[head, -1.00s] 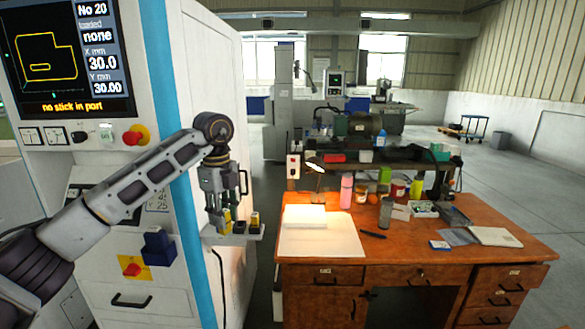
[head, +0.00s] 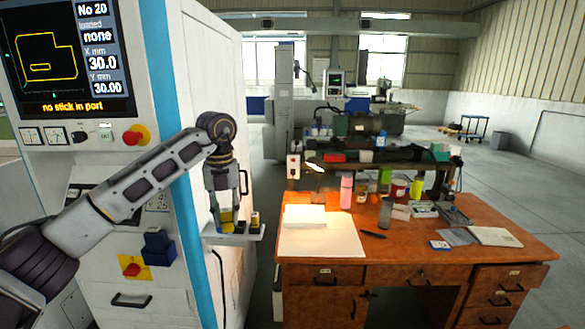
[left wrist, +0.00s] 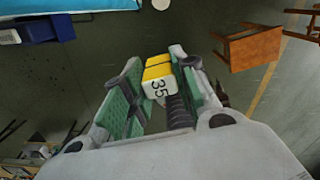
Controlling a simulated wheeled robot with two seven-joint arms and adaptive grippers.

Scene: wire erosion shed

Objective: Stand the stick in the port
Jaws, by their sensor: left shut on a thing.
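My left gripper (head: 225,212) points down at the side of the machine and is shut on a yellow stick (head: 227,219). In the left wrist view the yellow stick (left wrist: 158,80) sits between the green-padded fingers, and its pale end reads "35". In the head view it is at a small pale shelf (head: 212,238); I cannot tell whether it touches it. A dark blue block (head: 157,247) is on the machine's front, left of the gripper; I cannot make out a port opening. The screen (head: 65,60) reads "no stick in port". My right gripper is not in view.
Another dark and yellow stick (head: 255,222) stands on the shelf, close to the gripper's right. A red emergency button (head: 131,138) and a red and yellow switch (head: 131,268) stick out of the machine. A cluttered wooden desk (head: 400,250) stands to the right.

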